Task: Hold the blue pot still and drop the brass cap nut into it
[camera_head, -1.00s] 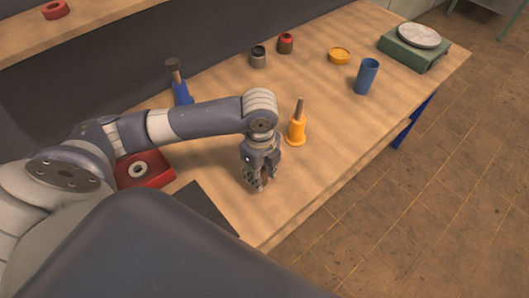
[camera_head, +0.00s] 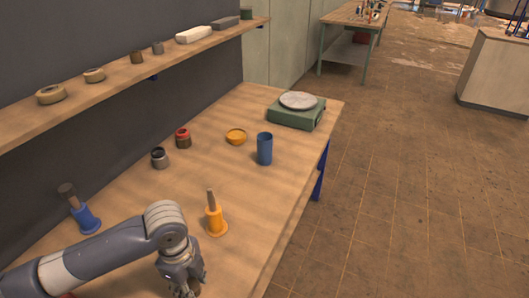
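The blue pot (camera_head: 265,150) stands upright on the wooden bench near its right edge, in front of the green scale. I cannot make out a brass cap nut in this view. My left gripper (camera_head: 187,287) points down over the near part of the bench at the bottom edge of the picture, well short of the blue pot. Its fingertips are partly cut off, so I cannot tell whether it is open or holds anything. My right gripper is not in view.
An orange holder with a rod (camera_head: 216,220) stands near my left gripper. A yellow dish (camera_head: 236,137), a red-topped jar (camera_head: 183,139), a grey jar (camera_head: 160,159) and a blue holder (camera_head: 86,219) stand on the bench (camera_head: 190,190). The green scale (camera_head: 296,115) is behind the pot.

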